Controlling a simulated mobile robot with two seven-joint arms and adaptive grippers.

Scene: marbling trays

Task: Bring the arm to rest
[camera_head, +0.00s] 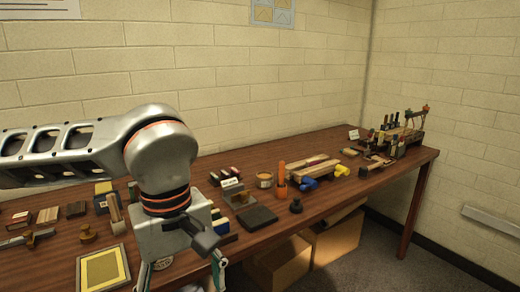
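My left arm (162,150) comes in from the left and bends down in front of the wooden table (330,150). Its gripper (182,272) hangs at the table's front edge, near the bottom of the picture. Its two fingers stand wide apart, and I see nothing held between them. The lowest part of the fingers runs close to or past the picture's bottom edge. The arm hides part of the table behind it. My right gripper is not in view.
A yellow framed panel (103,269) lies left of the gripper. Blocks, a dark flat slab (257,218), an orange upright tool (282,174) and a tin (264,180) stand to the right. A rack (400,130) is at the far right. Cardboard boxes (283,264) sit under the table.

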